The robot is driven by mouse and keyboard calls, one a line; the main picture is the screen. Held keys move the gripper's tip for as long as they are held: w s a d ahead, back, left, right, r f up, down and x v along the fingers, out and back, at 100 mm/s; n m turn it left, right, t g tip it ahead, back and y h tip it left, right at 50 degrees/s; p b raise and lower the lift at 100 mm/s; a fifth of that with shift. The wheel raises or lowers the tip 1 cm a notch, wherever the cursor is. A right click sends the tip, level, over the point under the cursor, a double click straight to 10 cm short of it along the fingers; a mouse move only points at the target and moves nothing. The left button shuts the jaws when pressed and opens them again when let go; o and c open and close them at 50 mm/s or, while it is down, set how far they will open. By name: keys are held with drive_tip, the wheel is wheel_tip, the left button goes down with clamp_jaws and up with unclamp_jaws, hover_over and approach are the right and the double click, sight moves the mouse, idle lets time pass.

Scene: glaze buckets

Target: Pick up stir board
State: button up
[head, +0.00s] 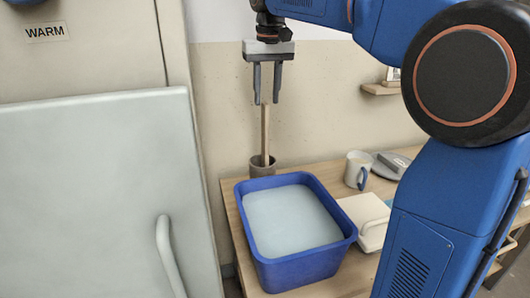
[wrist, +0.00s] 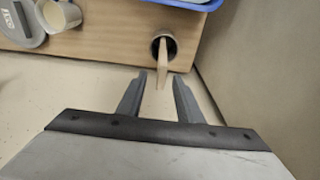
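The stir board (head: 265,135) is a thin, pale wooden strip. It stands nearly upright in a grey-brown cup (head: 262,168), which hides its lower end. My gripper (head: 267,102) points down above the cup, with its two fingers apart. In the head view, the board's top end shows at about fingertip height, between the fingers. In the wrist view, the board (wrist: 164,72) rises from the cup (wrist: 165,44), and its top end shows between the open fingers of my gripper (wrist: 160,76). Neither finger visibly touches it.
A blue tub (head: 342,238) of pale glaze stands in front of the cup. A mug (head: 357,168) and a white box (head: 366,218) sit to the right on the wooden table. A wall is behind. A large pale door (head: 90,200) with a handle is at left.

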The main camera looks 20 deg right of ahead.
sight(265, 119)
drive_tip(key=shift+w+a+f, duration=0.1)
drive_tip(key=shift+w+f, duration=0.05)
drive_tip(key=shift+f, duration=1.25)
drive_tip(key=shift+w+f, duration=0.2)
drive_tip(key=shift+f, duration=1.15)
drive_tip(key=shift+w+a+f, duration=0.1)
drive_tip(key=shift+w+f, duration=0.05)
drive_tip(key=shift+f, duration=1.25)
drive_tip(key=shift+c, duration=0.6)
clamp_jaws()
